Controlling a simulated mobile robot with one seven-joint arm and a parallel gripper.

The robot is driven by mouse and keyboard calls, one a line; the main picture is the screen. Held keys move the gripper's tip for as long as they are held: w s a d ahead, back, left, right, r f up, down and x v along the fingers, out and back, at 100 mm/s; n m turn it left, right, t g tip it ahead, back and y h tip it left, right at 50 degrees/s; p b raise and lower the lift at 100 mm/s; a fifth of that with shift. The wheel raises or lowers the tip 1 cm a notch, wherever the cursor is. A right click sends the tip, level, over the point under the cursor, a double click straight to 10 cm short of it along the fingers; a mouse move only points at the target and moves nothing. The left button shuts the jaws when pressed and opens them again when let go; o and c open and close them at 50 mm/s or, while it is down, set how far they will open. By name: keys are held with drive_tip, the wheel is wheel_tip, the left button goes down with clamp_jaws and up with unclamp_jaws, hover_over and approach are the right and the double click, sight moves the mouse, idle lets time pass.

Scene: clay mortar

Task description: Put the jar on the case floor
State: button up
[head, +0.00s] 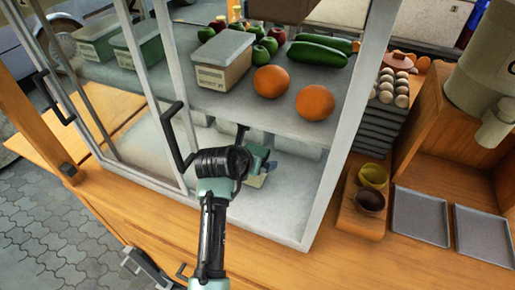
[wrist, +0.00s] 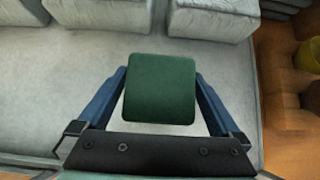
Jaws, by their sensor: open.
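The jar (wrist: 160,88), seen from above as a square dark green lid, is between the two blue fingers of my gripper (wrist: 160,95) in the wrist view. The fingers are spread to either side of it, with narrow gaps, so the gripper is open around it. The jar appears to stand on the pale grey case floor (wrist: 52,95); its body is hidden under the lid. In the head view my gripper (head: 257,172) is inside the glass case, below the shelf, over the case floor (head: 285,203); my arm largely hides the jar there.
Pale containers (wrist: 212,18) line the back of the case floor. The shelf (head: 205,95) above my gripper holds oranges (head: 315,102), cucumbers (head: 316,53) and lidded boxes (head: 222,62). A door handle (head: 177,140) is close left of my arm. Floor is clear left of the jar.

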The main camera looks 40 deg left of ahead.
drive_tip(key=shift+v, duration=2.85)
drive_tip(key=shift+f, duration=0.1)
